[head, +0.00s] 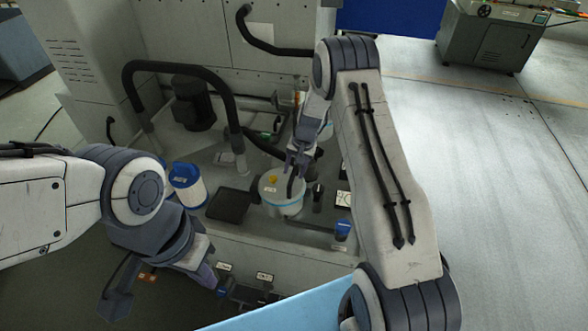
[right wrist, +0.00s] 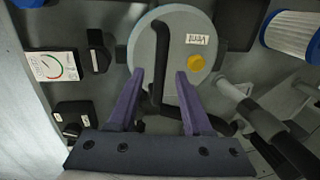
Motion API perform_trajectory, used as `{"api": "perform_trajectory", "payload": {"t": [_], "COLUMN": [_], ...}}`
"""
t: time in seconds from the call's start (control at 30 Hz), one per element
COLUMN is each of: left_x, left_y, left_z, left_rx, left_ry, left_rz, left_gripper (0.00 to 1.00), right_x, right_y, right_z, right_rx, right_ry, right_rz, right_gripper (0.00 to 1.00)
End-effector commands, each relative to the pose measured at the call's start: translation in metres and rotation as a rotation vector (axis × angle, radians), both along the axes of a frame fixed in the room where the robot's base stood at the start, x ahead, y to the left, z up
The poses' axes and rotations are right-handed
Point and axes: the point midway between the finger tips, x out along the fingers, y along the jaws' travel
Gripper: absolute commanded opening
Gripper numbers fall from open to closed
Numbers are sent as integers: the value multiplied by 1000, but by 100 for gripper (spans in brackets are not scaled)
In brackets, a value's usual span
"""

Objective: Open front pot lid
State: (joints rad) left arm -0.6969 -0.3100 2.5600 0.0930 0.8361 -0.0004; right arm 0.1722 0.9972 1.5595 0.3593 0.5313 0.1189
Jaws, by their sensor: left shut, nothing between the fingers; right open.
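The front pot (head: 282,204) is a pale round pot with its lid (head: 270,188) on, seen in the head view below my right gripper (head: 293,170). In the right wrist view the grey lid (right wrist: 178,82) carries a black bar handle (right wrist: 161,50), a yellow knob (right wrist: 195,62) and a "Vent" label. My right gripper (right wrist: 160,75) is open there, its purple fingers on either side of the bar's lower part; I cannot tell whether they touch it. My left gripper (head: 207,277) is shut and empty at the lower left, away from the pot, partly hidden by its own arm.
A blue and white filter cartridge (head: 188,186) stands left of the pot, with a dark flat tray (head: 229,206) between. A thick black hose (head: 185,68) arches behind. A gauge card (right wrist: 52,66) and dark knobs (right wrist: 98,52) sit close beside the pot.

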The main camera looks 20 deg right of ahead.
Motion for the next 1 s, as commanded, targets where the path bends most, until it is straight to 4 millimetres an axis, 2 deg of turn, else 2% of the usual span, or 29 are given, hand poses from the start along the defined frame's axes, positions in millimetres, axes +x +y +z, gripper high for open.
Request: {"api": "perform_trajectory", "payload": {"t": [0.3, 0.33, 0.43, 0.47, 1.0], "left_x": [0, 0, 0, 0, 0], "left_y": [0, 0, 0, 0, 0], "left_z": [0, 0, 0, 0, 0], "left_rx": [0, 0, 0, 0, 0], "left_ry": [0, 0, 0, 0, 0], "left_rz": [0, 0, 0, 0, 0], "left_gripper": [0, 0, 0, 0, 0], "right_x": [0, 0, 0, 0, 0], "right_y": [0, 0, 0, 0, 1], "right_z": [-4, -4, -4, -4, -3], "right_rx": [0, 0, 0, 0, 0], "right_ry": [0, 0, 0, 0, 0], "right_rz": [0, 0, 0, 0, 0], "right_gripper": [50, 42, 4, 0, 0]}}
